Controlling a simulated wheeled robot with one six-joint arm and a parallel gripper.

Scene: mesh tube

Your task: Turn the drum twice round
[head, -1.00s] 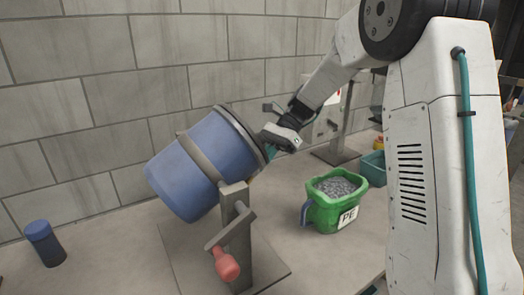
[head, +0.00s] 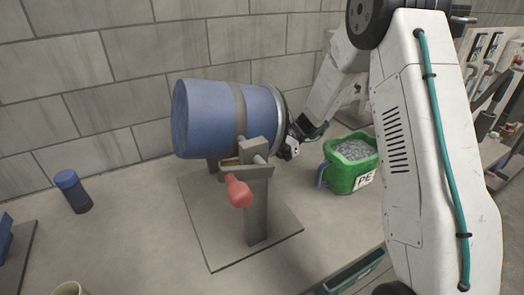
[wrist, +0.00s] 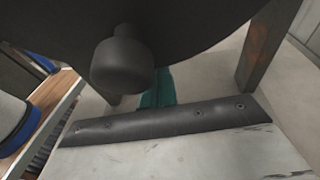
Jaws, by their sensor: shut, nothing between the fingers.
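The blue drum (head: 205,120) lies close to level on its grey stand (head: 257,205), its dark-lidded end to the right. A grey band goes round its middle. The crank's red knob (head: 239,190) is at the stand's front, its short arm pointing left. My gripper (head: 290,152) is shut and empty, close against the lidded end. In the wrist view the dark lid with its round knob (wrist: 122,65) fills the top, and my teal fingers (wrist: 158,88) reach under it, partly hidden. I cannot tell whether they touch it.
A green tub (head: 345,178) of grey granules marked PE stands right of the drum, near my arm. A dark blue-capped bottle (head: 73,192) stands at the left. The block wall is close behind. The bench in front of the stand is mostly clear.

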